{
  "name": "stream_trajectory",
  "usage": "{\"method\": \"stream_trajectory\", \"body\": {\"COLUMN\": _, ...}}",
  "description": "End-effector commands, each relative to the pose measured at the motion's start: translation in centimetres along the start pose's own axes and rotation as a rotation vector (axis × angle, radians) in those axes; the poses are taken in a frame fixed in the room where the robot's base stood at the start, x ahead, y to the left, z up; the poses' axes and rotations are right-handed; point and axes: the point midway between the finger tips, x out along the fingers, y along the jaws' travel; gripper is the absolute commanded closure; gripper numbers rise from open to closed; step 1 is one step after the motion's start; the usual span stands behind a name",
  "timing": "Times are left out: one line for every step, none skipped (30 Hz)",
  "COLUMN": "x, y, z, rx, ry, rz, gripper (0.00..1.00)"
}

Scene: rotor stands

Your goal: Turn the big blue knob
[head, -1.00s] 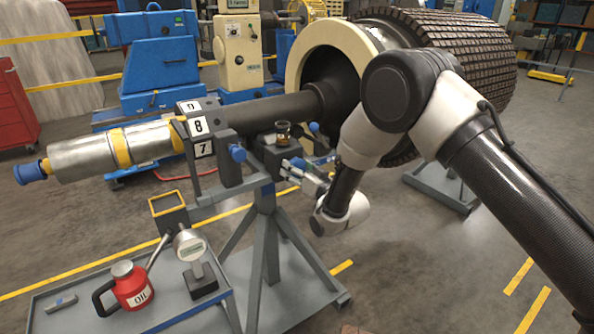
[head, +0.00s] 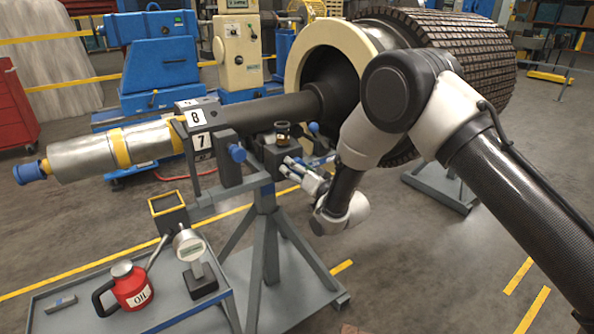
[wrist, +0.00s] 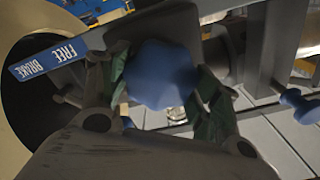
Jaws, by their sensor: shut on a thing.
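The big blue knob (wrist: 163,75) is a lobed knob in the middle of the wrist view. My gripper (wrist: 164,88) has its dark green-grey fingers on both sides of it and is shut on it. In the head view my gripper (head: 292,164) reaches in from the right to the stand, below the dark shaft. The gripped knob is largely hidden there by the gripper. A numbered collar (head: 197,128) on the shaft shows 8 above 7.
Other blue knobs stand close by, one on the left of the stand (head: 237,152) and a small one (wrist: 297,103) at right. A cart (head: 80,312) with a red oil can (head: 132,287) stands front left.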

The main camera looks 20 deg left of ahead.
Motion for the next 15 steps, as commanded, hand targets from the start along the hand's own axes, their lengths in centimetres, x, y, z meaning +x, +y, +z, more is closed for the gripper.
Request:
{"method": "stream_trajectory", "body": {"x": -0.06, "y": 0.09, "z": 0.08, "rx": 0.000, "ry": -0.002, "rz": 0.002, "gripper": 0.61}}
{"method": "stream_trajectory", "body": {"x": -0.06, "y": 0.09, "z": 0.08, "rx": 0.000, "ry": -0.002, "rz": 0.002, "gripper": 0.61}}
{"method": "stream_trajectory", "body": {"x": -0.06, "y": 0.09, "z": 0.08, "rx": 0.000, "ry": -0.002, "rz": 0.002, "gripper": 0.30}}
{"method": "stream_trajectory", "body": {"x": -0.06, "y": 0.09, "z": 0.08, "rx": 0.000, "ry": -0.002, "rz": 0.002, "gripper": 0.24}}
{"method": "stream_trajectory", "body": {"x": -0.05, "y": 0.08, "z": 0.07, "rx": 0.000, "ry": -0.002, "rz": 0.002, "gripper": 0.19}}
{"method": "stream_trajectory", "body": {"x": -0.05, "y": 0.07, "z": 0.06, "rx": -0.001, "ry": -0.001, "rz": 0.002, "gripper": 0.16}}
{"method": "stream_trajectory", "body": {"x": -0.04, "y": 0.07, "z": 0.05, "rx": -0.001, "ry": -0.001, "rz": 0.002, "gripper": 0.16}}
{"method": "stream_trajectory", "body": {"x": -0.04, "y": 0.06, "z": 0.05, "rx": -0.001, "ry": -0.001, "rz": 0.001, "gripper": 0.16}}
{"method": "stream_trajectory", "body": {"x": -0.03, "y": 0.05, "z": 0.04, "rx": -0.001, "ry": -0.001, "rz": 0.001, "gripper": 0.16}}
{"method": "stream_trajectory", "body": {"x": -0.03, "y": 0.05, "z": 0.04, "rx": -0.001, "ry": -0.001, "rz": 0.001, "gripper": 0.16}}
{"method": "stream_trajectory", "body": {"x": -0.02, "y": 0.04, "z": 0.03, "rx": -0.001, "ry": -0.001, "rz": 0.001, "gripper": 0.16}}
{"method": "stream_trajectory", "body": {"x": -0.02, "y": 0.03, "z": 0.03, "rx": -0.001, "ry": -0.001, "rz": 0.001, "gripper": 0.16}}
{"method": "stream_trajectory", "body": {"x": -0.02, "y": 0.03, "z": 0.02, "rx": -0.001, "ry": -0.001, "rz": 0.001, "gripper": 0.16}}
{"method": "stream_trajectory", "body": {"x": -0.02, "y": 0.03, "z": 0.02, "rx": -0.001, "ry": 0.000, "rz": 0.001, "gripper": 0.16}}
{"method": "stream_trajectory", "body": {"x": -0.04, "y": 0.03, "z": 0.02, "rx": -0.001, "ry": 0.000, "rz": 0.001, "gripper": 0.16}}
